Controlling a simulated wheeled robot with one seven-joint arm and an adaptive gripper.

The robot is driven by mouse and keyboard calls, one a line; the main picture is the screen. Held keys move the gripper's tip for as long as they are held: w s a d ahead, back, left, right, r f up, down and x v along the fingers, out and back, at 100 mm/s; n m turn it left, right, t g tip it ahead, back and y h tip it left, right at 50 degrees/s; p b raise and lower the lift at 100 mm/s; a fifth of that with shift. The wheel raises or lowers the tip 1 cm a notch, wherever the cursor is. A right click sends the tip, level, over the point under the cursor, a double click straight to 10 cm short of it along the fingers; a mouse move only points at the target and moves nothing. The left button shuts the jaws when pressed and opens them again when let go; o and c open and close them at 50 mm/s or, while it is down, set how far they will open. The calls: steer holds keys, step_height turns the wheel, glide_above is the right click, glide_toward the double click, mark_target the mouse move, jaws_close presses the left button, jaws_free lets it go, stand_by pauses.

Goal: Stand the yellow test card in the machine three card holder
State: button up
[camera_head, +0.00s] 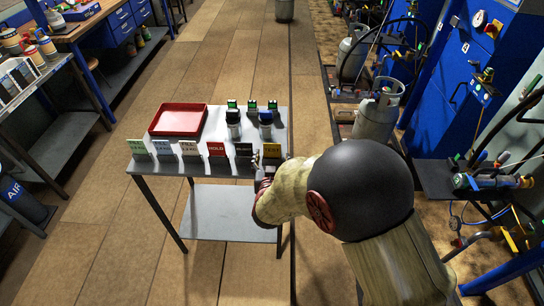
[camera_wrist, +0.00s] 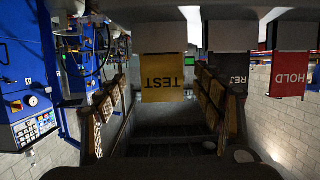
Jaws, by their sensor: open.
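The yellow test card (camera_head: 271,151) stands upright at the right end of a row of cards along the table's near edge. In the wrist view the yellow card (camera_wrist: 164,72) appears upside down, with the word TEST readable. My gripper (camera_head: 263,169) is at the near edge of the table, just in front of the yellow card. In the wrist view my gripper (camera_wrist: 165,92) is open, with one finger on either side of the card and a gap to each. I cannot tell which item is the machine three card holder.
A red HOLD card (camera_head: 216,149) and a dark card (camera_head: 243,149) stand left of the yellow one. A red tray (camera_head: 178,119) lies on the table (camera_head: 207,130). Dark-bodied items (camera_head: 266,122) and small green-topped pieces (camera_head: 272,104) stand behind. Gas cylinders (camera_head: 378,112) are at right.

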mark_target(272, 153)
steer(key=b+x, duration=0.1)
steer(key=x, duration=0.3)
steer(key=shift+w+a+f, duration=0.1)
steer(key=shift+w+a, duration=0.05)
steer(key=shift+a, duration=0.05)
steer(key=shift+c, duration=0.7)
steer(key=c, duration=1.1)
steer(key=shift+o, duration=0.2)
